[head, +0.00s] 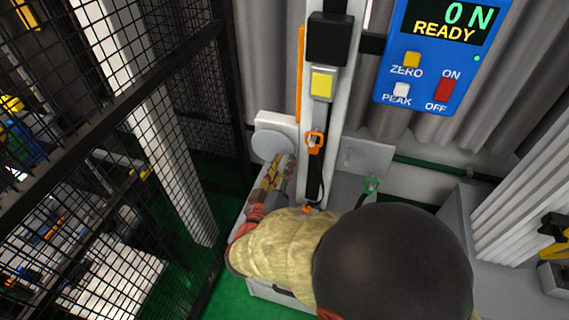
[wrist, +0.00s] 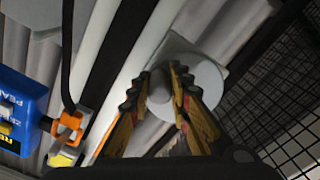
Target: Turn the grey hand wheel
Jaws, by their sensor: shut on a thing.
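The grey hand wheel (head: 271,145) is a plain round disc on a pale plate at the left of the tower's foot. In the wrist view its disc (wrist: 208,82) shows behind my jaws, with a rounded grey knob between them. My gripper (head: 284,162), with yellow and dark ridged fingers, reaches up to the wheel's lower right side. In the wrist view my gripper (wrist: 160,82) has one finger on each side of the knob and is shut on it. The fingers hide part of the disc.
The white tower column (head: 332,150) with an orange clip (head: 315,140) stands just right of the wheel. A blue panel (head: 437,60) reads "0 N READY". Black mesh fencing (head: 120,110) stands close on the left. A small green-topped part (head: 371,185) is to the right.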

